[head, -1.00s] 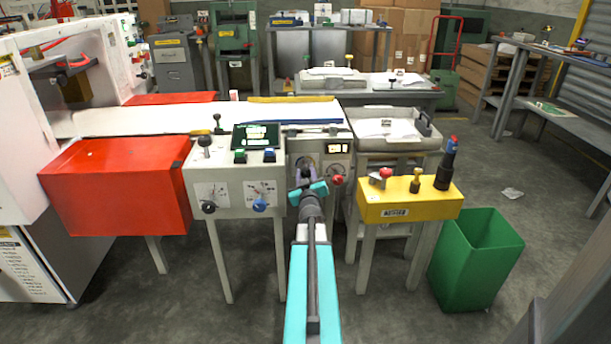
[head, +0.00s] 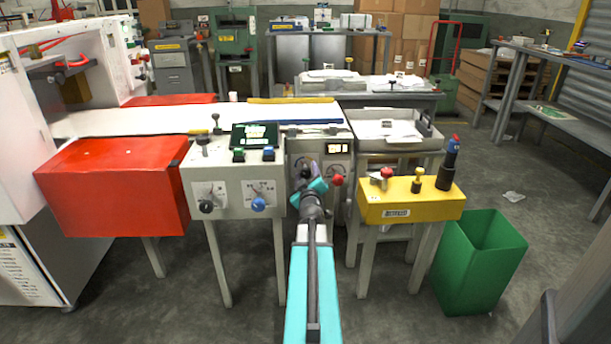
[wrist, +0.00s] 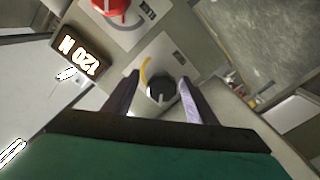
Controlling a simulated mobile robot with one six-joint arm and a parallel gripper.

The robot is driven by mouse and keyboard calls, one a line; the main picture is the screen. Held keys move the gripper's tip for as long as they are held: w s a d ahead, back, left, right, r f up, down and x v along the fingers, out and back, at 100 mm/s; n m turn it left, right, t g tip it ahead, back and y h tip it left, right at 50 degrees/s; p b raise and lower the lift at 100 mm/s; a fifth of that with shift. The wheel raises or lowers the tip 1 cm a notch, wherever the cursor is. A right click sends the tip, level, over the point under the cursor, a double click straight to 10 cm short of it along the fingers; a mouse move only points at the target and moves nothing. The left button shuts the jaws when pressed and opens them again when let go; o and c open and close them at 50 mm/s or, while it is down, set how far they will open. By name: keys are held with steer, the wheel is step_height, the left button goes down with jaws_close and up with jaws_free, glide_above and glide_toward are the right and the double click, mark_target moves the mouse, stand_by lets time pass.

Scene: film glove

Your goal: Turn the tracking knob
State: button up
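A black round knob (wrist: 161,90) with a white pointer sits on a pale grey panel (wrist: 143,62), with a yellow arc beside it. No readable label shows which knob is the tracking knob. My gripper (wrist: 159,78) is open, with one purple finger on each side of the black knob and a small gap visible on both sides. I cannot tell how far the fingertips are from the panel.
A lit display (wrist: 77,54) reads 120 N. Left is a grey control box (head: 235,178) with a black knob (head: 206,206) and a blue knob (head: 258,204). Right are a yellow box (head: 410,200) with upright controls and a green bin (head: 480,262).

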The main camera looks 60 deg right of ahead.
mark_target(306, 174)
steer(key=shift+a, duration=0.2)
steer(key=shift+p+v, duration=0.35)
steer(key=shift+v, duration=2.35)
steer(key=shift+r+p, duration=0.15)
steer(key=shift+p, duration=0.35)
steer(key=p+v, duration=0.2)
steer(key=p, duration=0.3)
steer(key=shift+s+a, duration=0.25)
steer(key=a+p, duration=0.1)
steer(key=p, duration=0.2)
steer(key=shift+s+p, duration=0.3)
steer(key=shift+p, duration=0.1)
steer(key=a+p, duration=0.1)
steer(key=p, duration=0.2)
steer(key=shift+s, duration=0.4)
steer(key=shift+p+v, duration=1.45)
steer(key=shift+p, duration=0.7)
